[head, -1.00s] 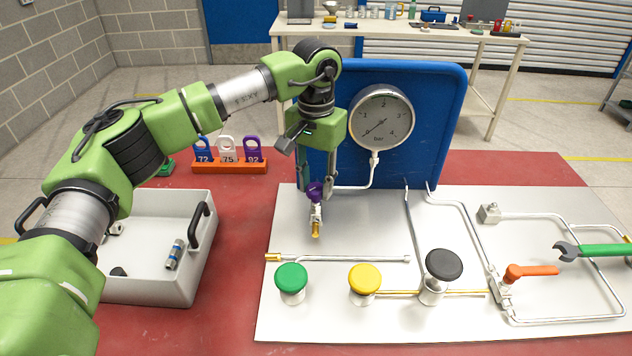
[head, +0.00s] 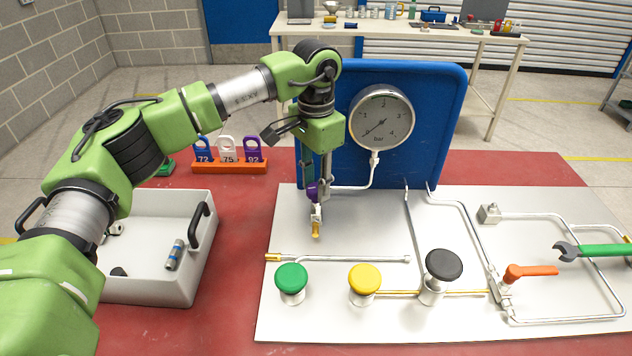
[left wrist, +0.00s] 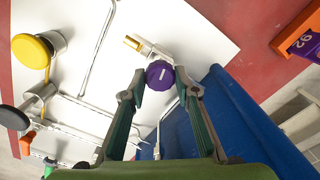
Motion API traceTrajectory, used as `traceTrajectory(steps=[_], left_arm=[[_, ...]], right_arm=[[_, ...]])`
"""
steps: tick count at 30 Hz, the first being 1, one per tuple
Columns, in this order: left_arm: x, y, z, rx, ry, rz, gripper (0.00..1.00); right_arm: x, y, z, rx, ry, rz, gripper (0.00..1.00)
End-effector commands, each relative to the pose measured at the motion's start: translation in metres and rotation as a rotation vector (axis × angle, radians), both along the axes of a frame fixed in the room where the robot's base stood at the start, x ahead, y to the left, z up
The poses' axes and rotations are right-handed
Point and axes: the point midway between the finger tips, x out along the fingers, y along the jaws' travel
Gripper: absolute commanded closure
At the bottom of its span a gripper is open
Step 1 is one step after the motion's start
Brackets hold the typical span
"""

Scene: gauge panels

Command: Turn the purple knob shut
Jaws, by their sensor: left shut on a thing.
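The purple knob (head: 312,192) sits on a small valve with a brass outlet (head: 316,230), below and left of the pressure gauge (head: 381,117). It also shows in the left wrist view (left wrist: 160,74), with a white mark on its face. My left gripper (head: 319,190) points down at the knob, and its fingers (left wrist: 160,82) are shut on the knob's two sides. In the head view the fingers partly hide the knob. The gauge needle points to the low end of the scale. My right gripper is in neither view.
Green (head: 291,278), yellow (head: 365,279) and black (head: 444,265) round knobs stand on the white panel (head: 330,325). An orange lever (head: 530,271) and a green-handled wrench (head: 595,251) are at right. A blue board (head: 440,110) stands behind; a grey bin (head: 150,290) is at left.

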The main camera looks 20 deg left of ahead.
Motion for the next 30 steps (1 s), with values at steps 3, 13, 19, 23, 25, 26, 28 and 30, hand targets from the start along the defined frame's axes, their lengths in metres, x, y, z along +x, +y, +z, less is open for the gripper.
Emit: traceTrajectory(steps=[3, 13, 19, 23, 25, 26, 28, 30], left_arm=[[0.0015, 0.0000, 0.0019, -0.002, -0.006, 0.001, 0.93], [0.0009, 0.0001, 0.0012, -0.001, -0.004, 0.002, 0.55], [0.0004, 0.0001, 0.0005, 0.000, -0.002, 0.002, 0.55], [0.0003, 0.0000, 0.0003, 0.000, -0.001, 0.002, 0.55], [0.0003, 0.0000, 0.0002, 0.000, -0.001, 0.010, 0.55], [0.0002, 0.0001, 0.0002, 0.000, -0.001, 0.017, 0.55], [0.0001, 0.0000, 0.0001, -0.001, -0.001, 0.048, 0.55], [0.0001, 0.0000, 0.0001, 0.000, 0.000, 0.097, 0.55]], right_arm=[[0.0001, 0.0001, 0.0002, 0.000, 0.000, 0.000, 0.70], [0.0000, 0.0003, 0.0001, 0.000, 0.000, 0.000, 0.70], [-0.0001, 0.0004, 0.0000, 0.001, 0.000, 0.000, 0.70], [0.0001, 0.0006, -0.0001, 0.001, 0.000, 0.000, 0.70], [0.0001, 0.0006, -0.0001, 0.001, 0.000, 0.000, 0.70], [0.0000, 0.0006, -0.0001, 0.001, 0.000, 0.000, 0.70], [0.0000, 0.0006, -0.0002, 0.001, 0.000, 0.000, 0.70], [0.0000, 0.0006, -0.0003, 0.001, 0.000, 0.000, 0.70]])
